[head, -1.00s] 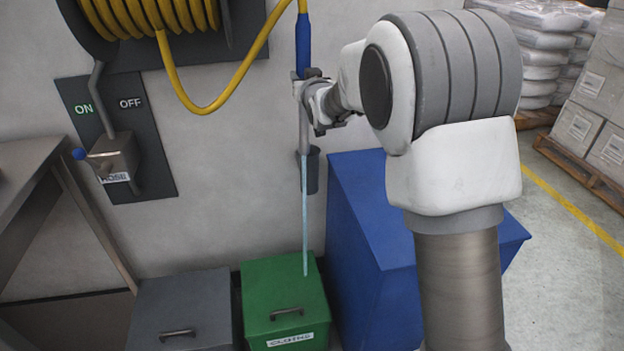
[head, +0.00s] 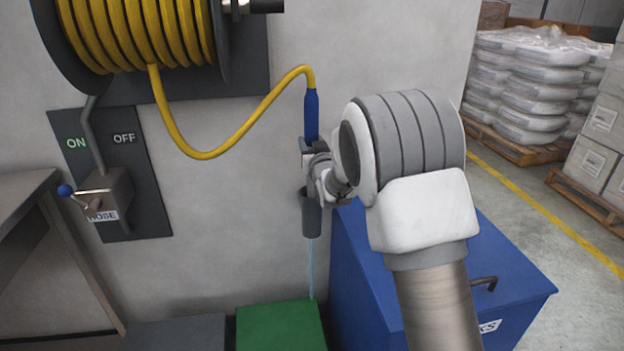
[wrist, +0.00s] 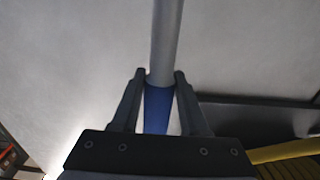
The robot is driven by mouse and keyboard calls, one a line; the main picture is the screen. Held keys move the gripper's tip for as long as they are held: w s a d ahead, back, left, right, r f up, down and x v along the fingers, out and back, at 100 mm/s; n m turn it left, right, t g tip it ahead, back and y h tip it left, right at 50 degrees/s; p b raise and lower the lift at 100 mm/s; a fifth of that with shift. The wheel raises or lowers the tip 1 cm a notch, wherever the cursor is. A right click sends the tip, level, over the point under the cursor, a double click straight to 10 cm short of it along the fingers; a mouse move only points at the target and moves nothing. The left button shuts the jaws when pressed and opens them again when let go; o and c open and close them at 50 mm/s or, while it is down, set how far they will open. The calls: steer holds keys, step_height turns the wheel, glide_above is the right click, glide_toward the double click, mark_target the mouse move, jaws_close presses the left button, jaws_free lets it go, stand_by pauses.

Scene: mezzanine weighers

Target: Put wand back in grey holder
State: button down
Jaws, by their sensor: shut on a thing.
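The wand (head: 311,115) has a blue handle, with a yellow hose at its top and a grey tube below. My gripper (head: 309,158) is shut on it near the bottom of the handle. In the wrist view, my fingers (wrist: 159,82) sit on either side of the wand (wrist: 157,108) where blue meets grey. The wand is upright against the wall side. The grey holder (head: 312,218), a dark cup, is just below my gripper, and the tube's lower end is hidden at it. A thin pale water stream (head: 311,268) falls below the holder.
A lever box (head: 108,190) with a blue knob is on the ON/OFF panel (head: 125,165) at left. The hose reel (head: 140,35) is above. A green bin (head: 280,328) and a blue bin (head: 375,285) stand below. A metal table (head: 25,195) is at far left.

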steer(key=shift+f+b, duration=0.75)
steer(key=shift+f, duration=3.1)
steer(key=shift+f, duration=0.2)
steer(key=shift+c, duration=2.1)
jaws_free()
